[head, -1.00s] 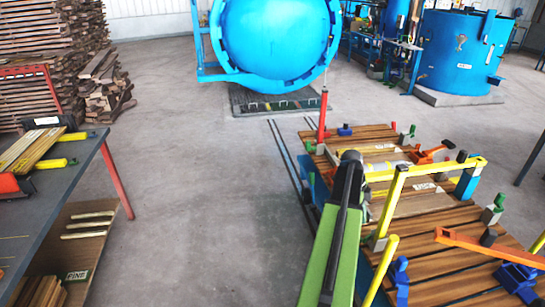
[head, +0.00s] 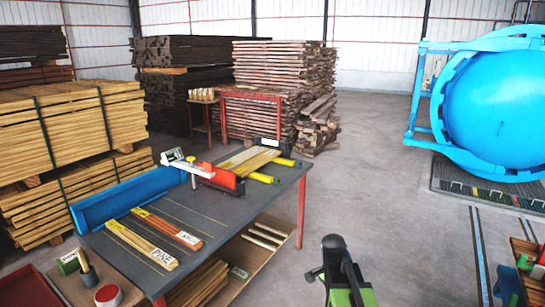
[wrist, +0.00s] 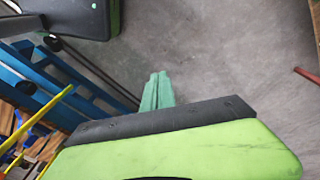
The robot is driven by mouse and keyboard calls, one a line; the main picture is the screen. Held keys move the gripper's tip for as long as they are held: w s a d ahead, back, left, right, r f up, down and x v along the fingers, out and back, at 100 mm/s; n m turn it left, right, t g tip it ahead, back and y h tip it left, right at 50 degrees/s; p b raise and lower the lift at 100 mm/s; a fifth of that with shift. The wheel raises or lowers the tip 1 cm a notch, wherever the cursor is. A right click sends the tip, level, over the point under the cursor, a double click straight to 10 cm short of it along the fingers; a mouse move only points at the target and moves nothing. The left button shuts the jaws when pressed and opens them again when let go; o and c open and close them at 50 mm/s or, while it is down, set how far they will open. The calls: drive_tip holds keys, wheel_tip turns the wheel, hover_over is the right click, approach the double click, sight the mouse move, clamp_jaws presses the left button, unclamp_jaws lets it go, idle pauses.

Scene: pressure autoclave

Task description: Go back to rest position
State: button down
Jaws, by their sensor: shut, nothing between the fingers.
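My gripper (wrist: 157,92) shows in the wrist view as two green fingers lying together. It is shut and empty, over bare grey concrete floor. A green and black part of my arm covers the lower part of the wrist view. In the head view my arm stands at the bottom, a little right of centre, in the gap between the workbench (head: 220,215) and the cart with wooden slats (head: 527,252). The fingers cannot be made out in the head view.
The workbench holds boards marked pine, a blue fence (head: 130,195) and a red-and-white tool. The blue autoclave (head: 500,105) stands at the right, with floor rails (head: 480,250) before it. Lumber stacks (head: 75,125) line the left. In the wrist view, the blue cart frame (wrist: 75,78) is at left.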

drive_tip(key=s+a+n+y, duration=0.1)
drive_tip(key=s+a+n, duration=0.2)
drive_tip(key=a+n, duration=0.5)
drive_tip(key=n, duration=0.5)
drive_tip(key=shift+s+a+y, duration=0.15)
drive_tip(key=shift+a+y, duration=0.15)
drive_tip(key=shift+a, duration=0.05)
